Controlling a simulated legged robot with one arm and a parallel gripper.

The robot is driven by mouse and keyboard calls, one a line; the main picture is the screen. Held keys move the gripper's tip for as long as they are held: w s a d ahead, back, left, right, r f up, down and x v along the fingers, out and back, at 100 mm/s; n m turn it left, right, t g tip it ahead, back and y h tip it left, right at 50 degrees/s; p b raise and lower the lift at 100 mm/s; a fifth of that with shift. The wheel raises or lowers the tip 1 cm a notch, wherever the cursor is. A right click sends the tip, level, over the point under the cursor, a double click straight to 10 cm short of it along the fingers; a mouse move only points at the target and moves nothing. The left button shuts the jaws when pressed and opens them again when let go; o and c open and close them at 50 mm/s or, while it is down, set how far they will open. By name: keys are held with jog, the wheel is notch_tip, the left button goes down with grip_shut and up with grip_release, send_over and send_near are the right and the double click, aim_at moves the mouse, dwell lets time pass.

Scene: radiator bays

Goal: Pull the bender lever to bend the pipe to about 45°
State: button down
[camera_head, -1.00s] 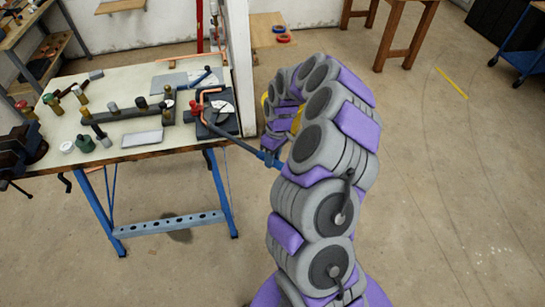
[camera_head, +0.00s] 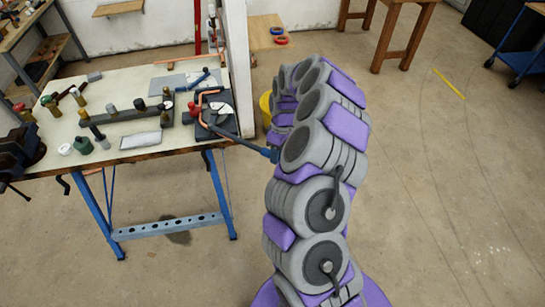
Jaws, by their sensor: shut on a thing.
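The pipe bender (camera_head: 222,118) is a dark block with a pale dial at the right end of the bench. A copper pipe (camera_head: 203,96) sits in it, visibly bent, with a red knob (camera_head: 193,107) beside it. My gripper (camera_head: 275,154) is at that grip, shut on the lever's end. My own arm hides most of the gripper and its fingers. The exact bend angle is too small to read.
The bench (camera_head: 135,80) holds several bottles, fittings and a dark bar, with a vice (camera_head: 20,150) at its left. A yellow bucket (camera_head: 265,105) stands behind my arm. The floor to the right is open, with a wooden table and blue cart at the back.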

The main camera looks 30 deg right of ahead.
jog(key=shift+w+d, duration=0.1)
jog(key=shift+d, duration=0.25)
jog(key=c, duration=0.8)
grip_release()
jog(key=shift+d, duration=0.15)
notch_tip(320, 180, up, 17)
jog(key=w+d+p, duration=0.2)
jog(key=shift+d, duration=0.35)
